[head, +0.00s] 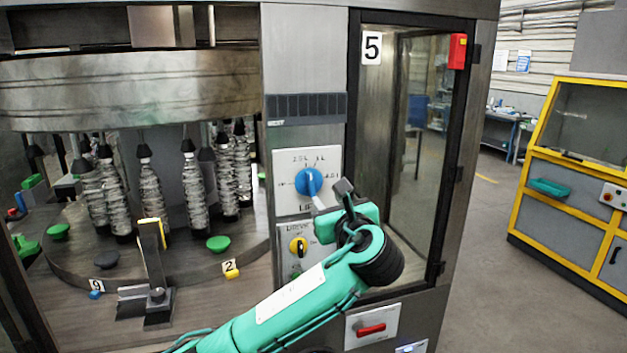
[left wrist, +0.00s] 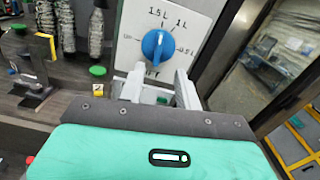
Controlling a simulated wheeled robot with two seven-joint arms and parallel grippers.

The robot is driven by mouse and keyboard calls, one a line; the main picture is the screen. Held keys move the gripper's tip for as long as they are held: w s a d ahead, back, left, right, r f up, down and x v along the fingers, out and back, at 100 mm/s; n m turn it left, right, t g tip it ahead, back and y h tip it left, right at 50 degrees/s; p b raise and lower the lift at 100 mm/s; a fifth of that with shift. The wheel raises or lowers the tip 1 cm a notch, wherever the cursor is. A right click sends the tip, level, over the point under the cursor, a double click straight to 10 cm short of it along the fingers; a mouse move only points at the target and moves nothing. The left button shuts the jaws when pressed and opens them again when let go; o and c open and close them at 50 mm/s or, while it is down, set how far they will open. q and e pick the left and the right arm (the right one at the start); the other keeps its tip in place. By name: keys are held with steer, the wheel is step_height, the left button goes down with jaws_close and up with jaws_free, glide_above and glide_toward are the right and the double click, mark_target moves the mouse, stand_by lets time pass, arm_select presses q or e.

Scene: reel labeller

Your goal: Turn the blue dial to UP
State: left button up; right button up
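The blue dial (head: 309,181) is a round knob on a white panel on the machine's front. It also shows in the left wrist view (left wrist: 159,46), with its raised grip close to upright. Markings including 1.5 L, 1 L and 0.5 L surround it in that view; I cannot make out a word UP. My left gripper (head: 330,196) is just below and right of the dial in the head view. In the left wrist view its pale fingers (left wrist: 158,90) are spread apart below the dial, with nothing between them. My right gripper is not in view.
A glass door marked 5 (head: 410,130) is to the right, and a red handle (head: 371,329) is lower down. Bottles (head: 193,185) stand on a carousel at the left.

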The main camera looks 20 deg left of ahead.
mark_target(312, 181)
arm_select(q)
steer(key=p+x, duration=0.4)
steer(key=x, duration=0.6)
steer(key=shift+a+r, duration=0.1)
steer(key=shift+w+a+p, duration=0.4)
steer(key=shift+w+p, duration=0.05)
steer(key=shift+w, duration=0.1)
jaws_close()
